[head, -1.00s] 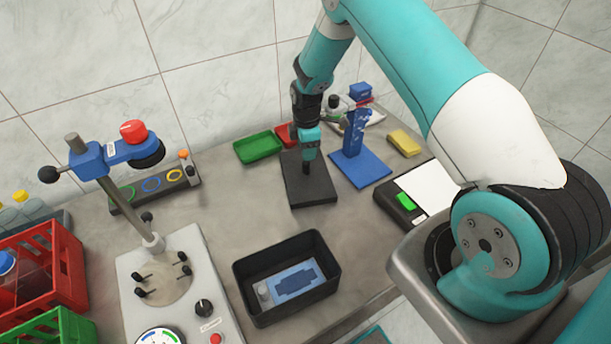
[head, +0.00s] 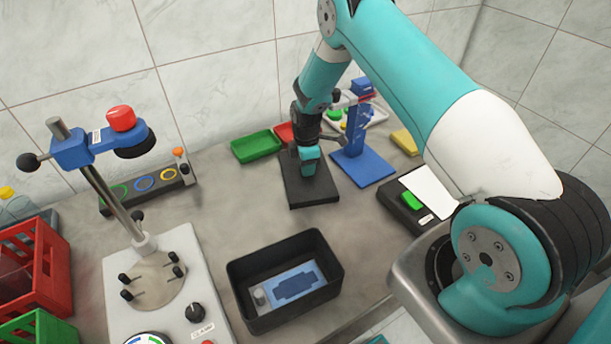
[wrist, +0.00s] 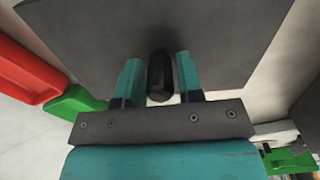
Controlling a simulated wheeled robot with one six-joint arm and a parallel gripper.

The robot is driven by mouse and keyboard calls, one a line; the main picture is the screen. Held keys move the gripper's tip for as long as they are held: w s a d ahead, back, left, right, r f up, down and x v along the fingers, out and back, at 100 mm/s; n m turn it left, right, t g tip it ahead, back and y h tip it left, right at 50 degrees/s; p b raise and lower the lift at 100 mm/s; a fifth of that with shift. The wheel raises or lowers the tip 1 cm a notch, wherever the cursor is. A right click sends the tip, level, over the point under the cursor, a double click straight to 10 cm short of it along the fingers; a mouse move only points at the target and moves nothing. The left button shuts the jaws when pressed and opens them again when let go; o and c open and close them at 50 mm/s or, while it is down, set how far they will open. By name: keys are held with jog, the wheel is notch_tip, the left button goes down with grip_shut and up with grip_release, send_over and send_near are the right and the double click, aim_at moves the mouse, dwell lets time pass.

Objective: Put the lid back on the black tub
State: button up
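The lid is a flat dark square plate (head: 312,195) lying on the grey table beyond the tub, with a black knob standing up in its middle. In the wrist view the knob (wrist: 160,78) is between the two teal fingers of my gripper (wrist: 159,80). A narrow gap shows on either side of the knob, so the gripper looks open around it. In the head view my gripper (head: 310,170) is low over the lid and hides the knob. The black tub (head: 333,262) stands uncovered nearer the camera, with a blue and grey item and a small grey cylinder inside.
A blue stand (head: 362,168) is close to the right of the lid. A green tray (head: 257,147) and a red tray are behind it. A scale (head: 412,202) is to the right. A clamp stand (head: 110,205) rises at left. The table between lid and tub is clear.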

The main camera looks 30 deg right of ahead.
jog(key=c, duration=0.5)
jog(key=shift+o, duration=0.2)
jog(key=shift+r+p, duration=1.55)
jog(key=shift+r, duration=0.95)
